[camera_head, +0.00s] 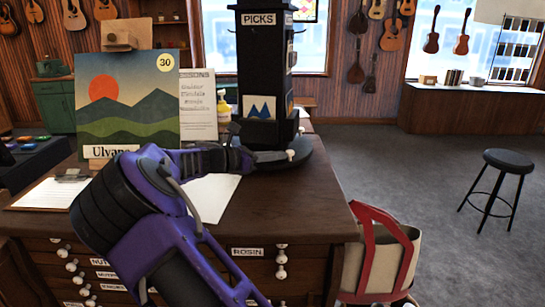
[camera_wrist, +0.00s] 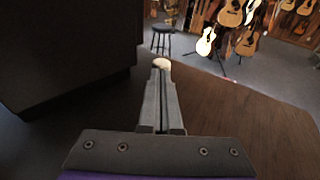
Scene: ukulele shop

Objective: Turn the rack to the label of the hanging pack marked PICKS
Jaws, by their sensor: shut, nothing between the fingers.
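The rack (camera_head: 264,65) is a black upright tower on a round dark base (camera_head: 312,160) on the wooden counter. A white label reading PICKS (camera_head: 258,19) is on its front face near the top. Another label on its right face is too oblique to read. A card with blue peaks (camera_head: 259,107) sits low on the front. White knobs (camera_head: 290,154) show by the base. In the wrist view my gripper (camera_wrist: 162,72) is shut and empty, with a white knob (camera_wrist: 162,63) just beyond its fingertips; contact is unclear. In the head view its fingers blend into the dark base.
A mountain picture (camera_head: 128,110) and a lettered sheet (camera_head: 198,103) stand left of the rack. A stool (camera_head: 505,162) stands on open floor.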

